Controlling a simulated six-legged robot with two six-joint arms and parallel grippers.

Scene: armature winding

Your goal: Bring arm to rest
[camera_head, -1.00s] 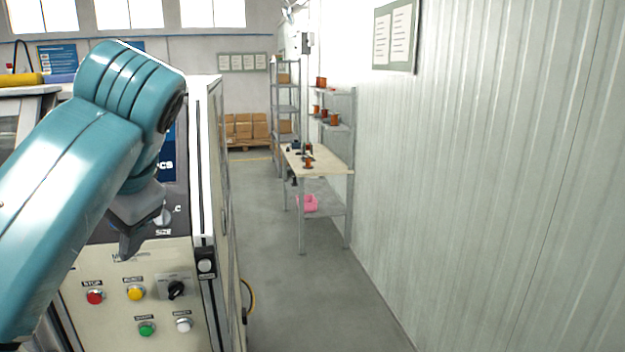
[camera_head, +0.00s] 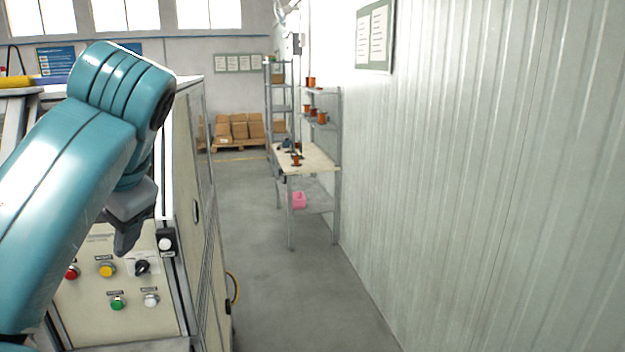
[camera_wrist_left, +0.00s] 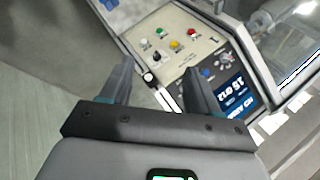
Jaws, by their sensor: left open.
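My left arm (camera_head: 75,165) comes in from the left in the head view, bent at a teal joint at the top. My left gripper (camera_head: 127,238) hangs from it in front of the machine's control panel (camera_head: 90,310). In the left wrist view the two fingers of my left gripper (camera_wrist_left: 160,85) stand apart with nothing between them. The panel with coloured buttons (camera_wrist_left: 176,45) lies beyond them. My right gripper is in neither view.
The machine cabinet (camera_head: 185,150) stands close on the left. A workbench (camera_head: 310,160) with spools and a shelf stands farther along the ribbed wall (camera_head: 480,180). The grey floor (camera_head: 270,290) between is clear.

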